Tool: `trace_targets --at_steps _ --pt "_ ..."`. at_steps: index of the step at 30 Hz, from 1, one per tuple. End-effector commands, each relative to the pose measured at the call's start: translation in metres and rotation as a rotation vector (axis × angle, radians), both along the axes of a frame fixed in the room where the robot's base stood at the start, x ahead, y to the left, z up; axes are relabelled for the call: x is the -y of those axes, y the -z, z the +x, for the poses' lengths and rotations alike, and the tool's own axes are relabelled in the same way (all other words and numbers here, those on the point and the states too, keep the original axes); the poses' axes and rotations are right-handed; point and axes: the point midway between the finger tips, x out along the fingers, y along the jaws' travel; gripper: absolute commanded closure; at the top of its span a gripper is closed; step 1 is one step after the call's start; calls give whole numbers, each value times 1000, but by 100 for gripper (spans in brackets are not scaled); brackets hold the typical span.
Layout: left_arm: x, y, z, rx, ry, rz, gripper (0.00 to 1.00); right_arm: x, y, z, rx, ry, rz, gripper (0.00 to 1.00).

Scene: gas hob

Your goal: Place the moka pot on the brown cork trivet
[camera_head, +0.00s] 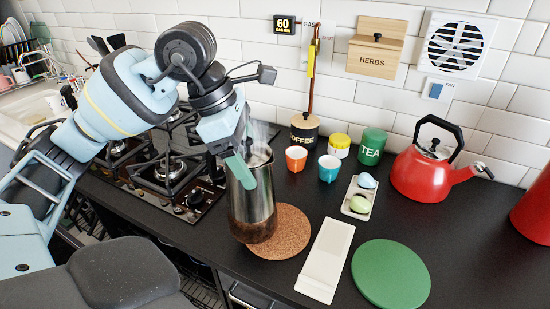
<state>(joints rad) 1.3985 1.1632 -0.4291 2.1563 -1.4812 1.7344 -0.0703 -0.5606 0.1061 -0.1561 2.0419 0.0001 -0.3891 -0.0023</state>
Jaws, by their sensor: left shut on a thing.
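The steel moka pot (258,207) is upright, with a little steam above its top. My left gripper (243,165) is shut on its upper part, reaching in from the upper left, and hides some of the rim. The round brown cork trivet (290,238) lies on the dark counter. The pot's base overlaps the trivet's left part in the picture; I cannot tell whether it touches the cork or hangs just above it. My right gripper is out of view.
The gas hob (160,180) is left of the pot. A white spoon rest (325,260) and a green round mat (391,273) lie right of the trivet. Two cups (329,167), an egg tray (358,201), canisters (372,146) and a red kettle (425,175) stand behind.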

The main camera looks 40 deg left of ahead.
Motion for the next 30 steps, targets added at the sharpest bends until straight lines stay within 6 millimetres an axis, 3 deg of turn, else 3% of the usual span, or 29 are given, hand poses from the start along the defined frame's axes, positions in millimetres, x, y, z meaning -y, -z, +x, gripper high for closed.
trace_targets --at_steps 3,9,23,30 --pt "8 -2 20 6 1 -6 84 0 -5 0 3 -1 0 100" --pt "15 1 41 5 0 -4 84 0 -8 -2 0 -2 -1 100" --pt "19 3 53 4 1 -3 84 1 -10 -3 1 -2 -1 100" --pt "18 26 52 1 0 -1 84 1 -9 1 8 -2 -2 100"
